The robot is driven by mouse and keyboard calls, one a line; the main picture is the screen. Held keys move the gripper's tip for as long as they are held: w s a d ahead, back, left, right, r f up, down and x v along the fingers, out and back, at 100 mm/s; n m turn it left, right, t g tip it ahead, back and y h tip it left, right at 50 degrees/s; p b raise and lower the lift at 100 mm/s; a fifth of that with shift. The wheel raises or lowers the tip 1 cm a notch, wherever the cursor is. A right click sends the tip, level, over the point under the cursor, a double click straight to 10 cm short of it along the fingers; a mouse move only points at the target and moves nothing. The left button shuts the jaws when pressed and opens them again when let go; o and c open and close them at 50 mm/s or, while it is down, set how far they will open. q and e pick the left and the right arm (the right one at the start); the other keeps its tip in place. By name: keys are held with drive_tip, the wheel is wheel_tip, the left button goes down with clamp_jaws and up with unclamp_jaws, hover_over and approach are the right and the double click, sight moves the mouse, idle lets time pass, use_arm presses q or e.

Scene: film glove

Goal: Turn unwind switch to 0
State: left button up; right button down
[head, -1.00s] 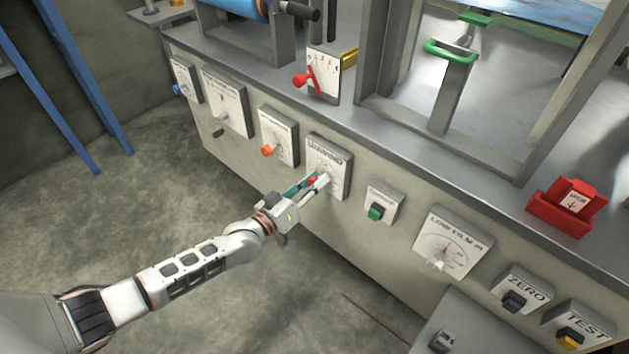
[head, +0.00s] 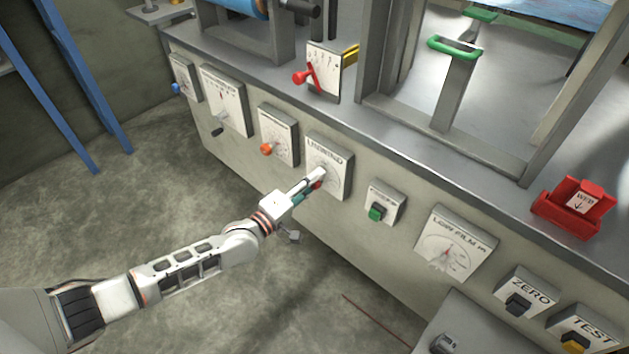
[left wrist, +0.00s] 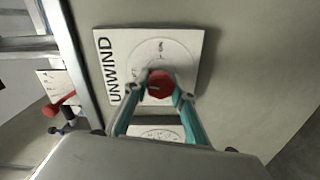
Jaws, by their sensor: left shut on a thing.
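The unwind switch is a red knob (left wrist: 160,87) on a white plate marked UNWIND (head: 337,162), on the front of the grey machine. The plate also shows in the left wrist view (left wrist: 115,45). My left gripper (head: 319,181) is at this plate, its fingers on either side of the red knob and shut on it, as the left wrist view (left wrist: 162,90) shows. The knob is mostly hidden in the head view. I cannot read which mark the knob points to. My right gripper is not in view.
An orange-knob dial (head: 278,135) is left of the unwind plate, and a green switch (head: 377,212) is right of it. A red lever (head: 306,76) stands above on the machine's edge.

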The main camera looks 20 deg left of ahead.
use_arm(q)
drive_tip(key=shift+f+n, duration=0.2)
drive_tip(key=shift+n, duration=0.6)
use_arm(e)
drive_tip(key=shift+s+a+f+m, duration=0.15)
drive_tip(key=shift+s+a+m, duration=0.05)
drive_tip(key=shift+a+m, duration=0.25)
use_arm(q)
drive_tip(key=shift+n, duration=0.4)
drive_tip(key=o, duration=1.1)
drive_tip(key=shift+r, duration=0.1)
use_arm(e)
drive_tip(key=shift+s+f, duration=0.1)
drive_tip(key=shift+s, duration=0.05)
use_arm(q)
drive_tip(key=shift+s, duration=0.1)
drive_tip(key=v, duration=1.2)
drive_tip(key=shift+r, duration=0.1)
